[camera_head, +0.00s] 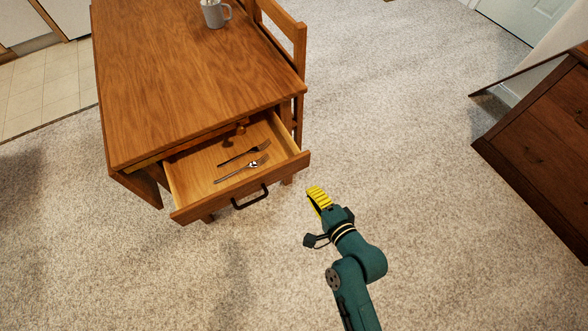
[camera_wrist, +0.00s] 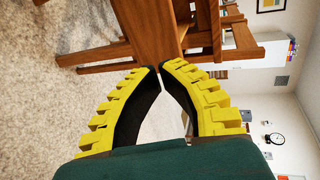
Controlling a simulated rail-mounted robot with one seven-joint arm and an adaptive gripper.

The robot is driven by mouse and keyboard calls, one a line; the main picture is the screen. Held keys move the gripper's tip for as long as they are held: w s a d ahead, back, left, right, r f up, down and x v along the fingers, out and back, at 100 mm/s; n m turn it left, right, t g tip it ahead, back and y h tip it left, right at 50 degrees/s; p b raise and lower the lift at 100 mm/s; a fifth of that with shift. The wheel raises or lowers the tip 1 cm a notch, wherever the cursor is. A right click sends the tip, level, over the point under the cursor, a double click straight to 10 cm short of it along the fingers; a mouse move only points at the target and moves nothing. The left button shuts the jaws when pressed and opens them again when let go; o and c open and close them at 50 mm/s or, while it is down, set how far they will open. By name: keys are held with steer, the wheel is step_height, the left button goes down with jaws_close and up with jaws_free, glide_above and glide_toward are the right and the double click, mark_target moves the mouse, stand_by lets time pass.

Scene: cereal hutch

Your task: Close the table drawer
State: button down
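The wooden table (camera_head: 190,75) has its drawer (camera_head: 200,172) pulled well out toward the lower part of the head view. The drawer front (camera_head: 285,170) carries a dark bar handle (camera_head: 250,198). A fork and a spoon lie inside. My gripper (camera_head: 315,192) has yellow ribbed fingers and is just right of and below the drawer front's right end, apart from it in the picture. In the wrist view my gripper (camera_wrist: 161,67) has its fingertips together with nothing between them. Brown wooden furniture (camera_wrist: 150,28) shows beyond the tips; I cannot tell which part is the drawer.
A grey mug (camera_head: 214,14) stands on the far part of the tabletop. A wooden chair (camera_head: 285,30) is against the table's right side. A dark wooden piece of furniture (camera_head: 545,150) is at the far right. Open carpet (camera_head: 410,130) lies between it and the table.

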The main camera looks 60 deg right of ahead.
mark_target(292, 164)
steer(key=b+x, duration=0.1)
steer(key=x, duration=0.2)
steer(key=b+x, duration=0.1)
steer(key=x, duration=0.2)
steer(key=r+b+x, duration=0.1)
steer(key=b+x, duration=0.1)
steer(key=x, duration=0.1)
steer(key=shift+w+d+f, duration=0.15)
steer(key=shift+w+d, duration=0.05)
steer(key=shift+w, duration=0.3)
steer(key=shift+w+d, duration=0.1)
steer(key=shift+w, duration=0.05)
